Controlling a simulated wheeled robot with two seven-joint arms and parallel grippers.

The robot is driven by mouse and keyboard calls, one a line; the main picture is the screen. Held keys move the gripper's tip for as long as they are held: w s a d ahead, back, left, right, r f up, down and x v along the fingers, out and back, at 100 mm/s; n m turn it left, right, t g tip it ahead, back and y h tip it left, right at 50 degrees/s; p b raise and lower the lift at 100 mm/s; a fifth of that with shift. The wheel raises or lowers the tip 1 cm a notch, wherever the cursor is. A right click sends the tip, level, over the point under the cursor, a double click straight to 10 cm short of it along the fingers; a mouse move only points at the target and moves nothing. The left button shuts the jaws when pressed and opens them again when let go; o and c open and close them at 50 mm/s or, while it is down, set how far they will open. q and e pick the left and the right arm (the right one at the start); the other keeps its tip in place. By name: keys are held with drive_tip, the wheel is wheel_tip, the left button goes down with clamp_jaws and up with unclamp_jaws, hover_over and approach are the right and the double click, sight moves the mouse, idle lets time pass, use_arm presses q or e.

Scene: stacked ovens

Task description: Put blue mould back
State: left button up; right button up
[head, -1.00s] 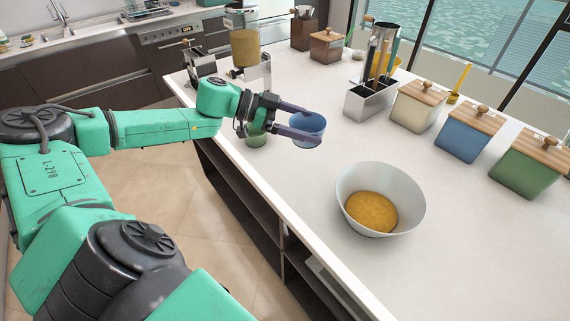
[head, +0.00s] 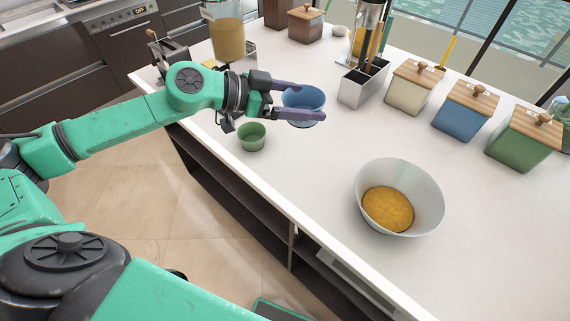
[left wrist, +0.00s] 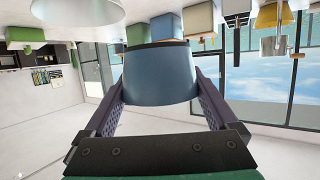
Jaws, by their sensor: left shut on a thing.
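The blue mould (head: 303,98) is a round cup at the left part of the white counter. My left gripper (head: 308,99) is shut on it, with one purple finger on each side. In the left wrist view the blue mould (left wrist: 158,76) fills the middle between both fingers (left wrist: 160,103). I cannot tell whether its base touches the counter. A smaller green mould (head: 251,137) stands on the counter in front and left of it, near the edge. My right gripper is not in view.
A white bowl (head: 438,200) holding yellow-orange contents stands nearer on the right. A metal utensil holder (head: 362,85) and lidded canisters, cream (head: 408,93), blue (head: 463,112) and green (head: 522,141), line the back. The counter between bowl and blue mould is clear.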

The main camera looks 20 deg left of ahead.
use_arm(q)
wheel_tip(320, 180, down, 20)
drive_tip(key=b, duration=0.6)
drive_tip(key=shift+d, duration=0.1)
drive_tip(key=o, duration=1.2)
